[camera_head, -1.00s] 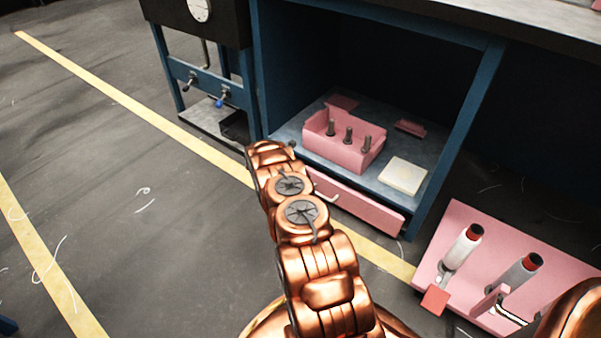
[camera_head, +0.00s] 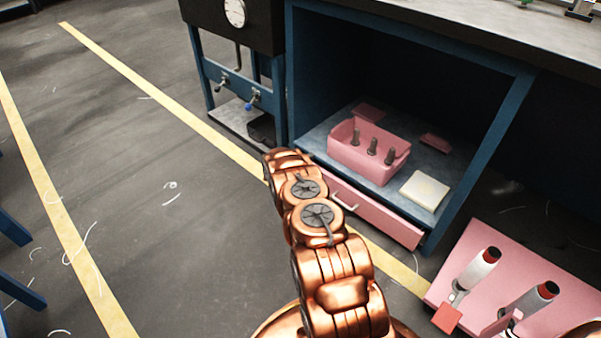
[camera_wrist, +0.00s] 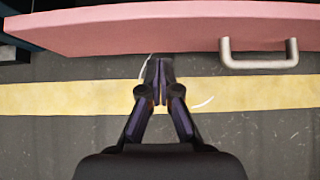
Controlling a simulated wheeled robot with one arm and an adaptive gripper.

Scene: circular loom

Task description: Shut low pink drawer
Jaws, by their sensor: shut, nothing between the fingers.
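The low pink drawer (camera_head: 378,214) is at the bottom of the blue cabinet, under its grey shelf. Its front and metal handle (camera_head: 345,200) show in the head view, and my arm covers its left end. How far it stands open is hard to tell. In the wrist view the pink front (camera_wrist: 150,30) spans the top, with the handle (camera_wrist: 258,54) right of my gripper. My gripper (camera_wrist: 159,62) is shut and empty, its tips close to the lower edge of the pink front. I cannot tell whether they touch. In the head view my arm hides the gripper.
A pink bin (camera_head: 350,160) with several dark pegs and a pale square pad (camera_head: 425,190) sit on the cabinet shelf. A pink rack (camera_head: 490,270) with white cylinders stands at the right. Open floor with yellow lines (camera_head: 150,92) lies left.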

